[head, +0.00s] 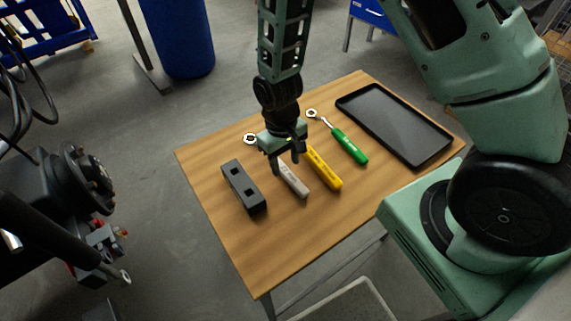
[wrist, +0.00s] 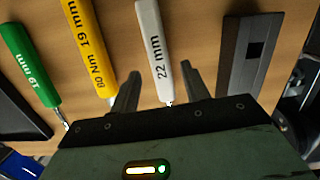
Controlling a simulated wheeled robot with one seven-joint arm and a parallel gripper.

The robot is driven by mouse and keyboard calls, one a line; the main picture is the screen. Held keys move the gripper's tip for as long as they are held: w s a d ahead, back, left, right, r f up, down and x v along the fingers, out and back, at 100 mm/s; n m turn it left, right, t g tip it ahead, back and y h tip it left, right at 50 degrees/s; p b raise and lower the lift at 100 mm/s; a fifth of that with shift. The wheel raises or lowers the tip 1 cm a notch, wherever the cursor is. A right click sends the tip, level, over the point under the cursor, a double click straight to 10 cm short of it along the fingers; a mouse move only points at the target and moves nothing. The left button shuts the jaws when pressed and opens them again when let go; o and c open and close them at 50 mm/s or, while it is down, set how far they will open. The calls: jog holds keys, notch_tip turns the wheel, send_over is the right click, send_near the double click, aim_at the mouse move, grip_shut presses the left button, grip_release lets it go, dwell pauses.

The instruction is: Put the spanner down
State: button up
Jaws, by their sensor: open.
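The white-handled spanner marked 22 mm (head: 295,184) lies on the wooden table (head: 225,172). A ring end (head: 250,139), apparently its own, shows behind my gripper; its middle is hidden. My gripper (head: 284,165) is open, pointing down over this spanner. In the wrist view, the white handle (wrist: 153,45) lies between the two spread fingers of my gripper (wrist: 158,85), with a gap on each side. The yellow spanner (head: 324,168) marked 19 mm 80 Nm and the green spanner (head: 350,145) marked 19 mm lie to its right in the head view.
A black tray or tablet (head: 394,124) lies at the table's right. The front of the table is clear. A blue barrel (head: 180,40) stands behind, and dark machinery (head: 60,190) at left.

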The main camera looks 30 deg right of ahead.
notch_tip(320, 180, up, 10)
jog(key=w, duration=0.1)
jog(key=s+a+r+n, duration=0.2)
jog(key=s+a+r, duration=0.2)
jog(key=s, duration=0.5)
jog(key=s+a+r+n+t, duration=0.1)
jog(key=s+a+r+n, duration=0.2)
jog(key=s+r, duration=0.5)
jog(key=shift+s+a+n+y+b, duration=0.3)
jog(key=shift+s+a+y+b, duration=0.1)
jog(key=shift+s, duration=0.4)
jog(key=shift+w+d, duration=0.1)
jog(key=shift+d, duration=0.25)
dwell(0.4)
